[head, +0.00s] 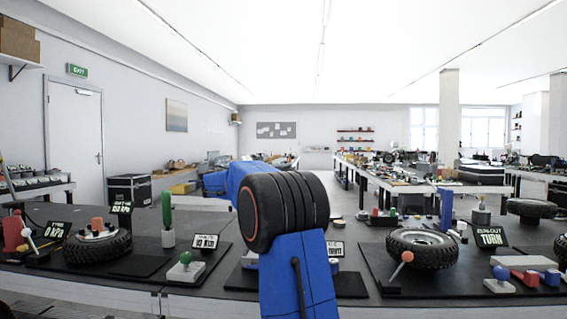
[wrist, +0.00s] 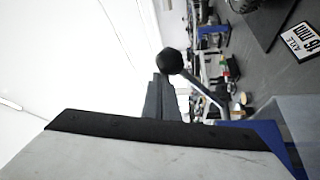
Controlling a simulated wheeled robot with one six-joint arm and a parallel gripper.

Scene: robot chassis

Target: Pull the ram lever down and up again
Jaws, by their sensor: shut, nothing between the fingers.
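A lever with a round black knob (wrist: 170,62) and a thin pale rod shows in the wrist view; I take it to be the ram lever. Its rod runs down and right toward a blue and grey part at the lower right. My gripper (wrist: 162,98) appears as dark grey fingers just below the knob in the picture. The fingers are shut and empty. I cannot tell whether they touch the lever. In the head view my blue arm and its black joint cover the middle of the bench, and neither the gripper nor this lever can be made out.
The dark bench (head: 130,280) runs across the front. A tyre on a plate (head: 90,246) and a green-knobbed unit (head: 185,271) stand left. A wheel (head: 422,248), an orange-knobbed lever (head: 403,264) and coloured blocks (head: 530,276) stand right. An axle sign (wrist: 298,42) lies top right.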

